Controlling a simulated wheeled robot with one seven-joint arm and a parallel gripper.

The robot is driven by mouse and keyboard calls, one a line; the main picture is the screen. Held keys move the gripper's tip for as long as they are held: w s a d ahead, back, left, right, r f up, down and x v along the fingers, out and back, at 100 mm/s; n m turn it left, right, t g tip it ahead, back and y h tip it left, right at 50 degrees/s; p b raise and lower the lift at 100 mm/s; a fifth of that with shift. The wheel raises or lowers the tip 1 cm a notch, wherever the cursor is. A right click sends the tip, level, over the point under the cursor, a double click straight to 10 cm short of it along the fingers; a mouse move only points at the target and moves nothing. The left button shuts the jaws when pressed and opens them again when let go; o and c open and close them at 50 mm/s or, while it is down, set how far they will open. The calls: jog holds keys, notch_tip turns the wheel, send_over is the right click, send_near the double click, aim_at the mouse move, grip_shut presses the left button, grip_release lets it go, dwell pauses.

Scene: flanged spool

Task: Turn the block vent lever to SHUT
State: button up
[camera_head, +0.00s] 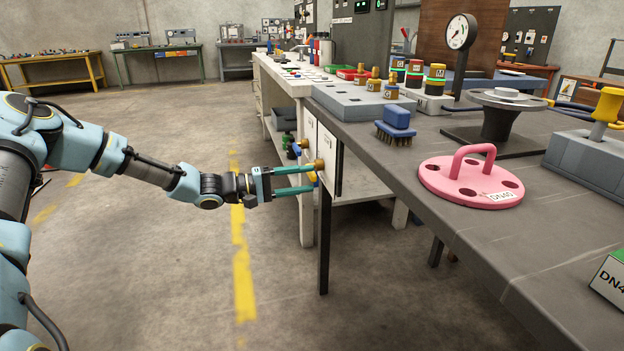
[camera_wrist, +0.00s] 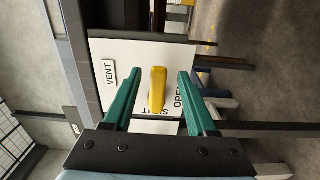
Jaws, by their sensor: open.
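My gripper (camera_head: 311,178) is open, its two green fingers reaching toward a white panel (camera_head: 329,160) on the side of the bench. The yellow vent lever (camera_wrist: 157,90) stands between the fingers in the wrist view, with a gap on both sides. In the head view, brass and yellow parts (camera_head: 319,165) show at the fingertips, and the fingers partly hide the lever. On the panel, a VENT label (camera_wrist: 109,74) is left of the lever in the wrist view. An OPEN mark (camera_wrist: 178,96) is to its right, and another mark (camera_wrist: 154,111) is partly hidden behind the lever's near end.
The dark bench top (camera_head: 400,170) above the panel holds a pink flanged disc (camera_head: 448,187), a blue brush (camera_head: 396,125), a grey block (camera_head: 350,101) and a pressure gauge (camera_head: 461,32). A bench leg (camera_head: 324,240) stands below the panel. The floor (camera_head: 170,270) left of the bench is clear.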

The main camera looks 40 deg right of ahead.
jog(key=v, duration=0.8)
jog(key=shift+f, duration=0.1)
